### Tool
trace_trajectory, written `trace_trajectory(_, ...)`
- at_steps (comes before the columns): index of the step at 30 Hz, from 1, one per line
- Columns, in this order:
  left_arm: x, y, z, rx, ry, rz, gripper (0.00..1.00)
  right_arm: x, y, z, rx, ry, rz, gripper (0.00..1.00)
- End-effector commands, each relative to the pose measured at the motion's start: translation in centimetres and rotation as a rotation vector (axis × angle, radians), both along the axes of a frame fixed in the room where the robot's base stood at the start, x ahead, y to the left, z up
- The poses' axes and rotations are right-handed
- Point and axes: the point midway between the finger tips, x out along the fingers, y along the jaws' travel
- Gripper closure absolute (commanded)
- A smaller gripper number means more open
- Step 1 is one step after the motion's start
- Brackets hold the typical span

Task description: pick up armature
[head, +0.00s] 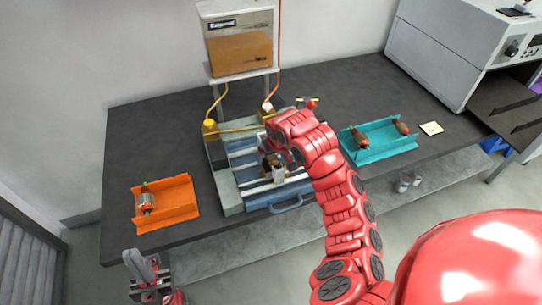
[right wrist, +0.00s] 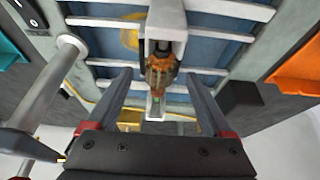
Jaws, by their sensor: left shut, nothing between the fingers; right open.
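An armature (right wrist: 160,72) with a copper-brown body sits in a white holder (right wrist: 166,18) on the blue machine bed (head: 240,160). My right gripper (right wrist: 158,88) is open, with one finger on each side of the armature; the wrist view shows gaps beside it. In the head view my right arm reaches over the machine and partly hides the gripper and holder. Another armature (head: 147,201) lies in the orange tray (head: 180,203). Two armatures (head: 362,138) (head: 402,127) lie in the teal tray (head: 375,147). My left gripper (head: 140,262) is shut and empty by the table's front left edge.
A box (head: 238,45) on a stand rises behind the machine, with yellow cables running down. A large white machine (head: 450,50) stands at the right. The dark tabletop (head: 140,140) is clear at the back left.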

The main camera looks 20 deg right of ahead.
Motion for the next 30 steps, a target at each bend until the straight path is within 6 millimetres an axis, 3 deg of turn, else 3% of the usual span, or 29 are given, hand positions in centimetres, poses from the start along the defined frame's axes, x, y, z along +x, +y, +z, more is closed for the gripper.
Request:
trace_trajectory(11,0.00,0.00,0.36,0.000,0.000,0.000,1.00,0.46,-0.04,-0.99,-0.002,-0.003,-0.001,0.15)
trace_trajectory(25,0.00,0.00,0.36,0.000,0.000,0.000,1.00,0.43,-0.03,-0.98,-0.001,-0.002,0.000,0.98)
trace_trajectory(30,0.00,0.00,0.37,0.000,0.000,0.000,1.00,0.43,-0.03,-0.97,-0.001,-0.002,0.000,1.00)
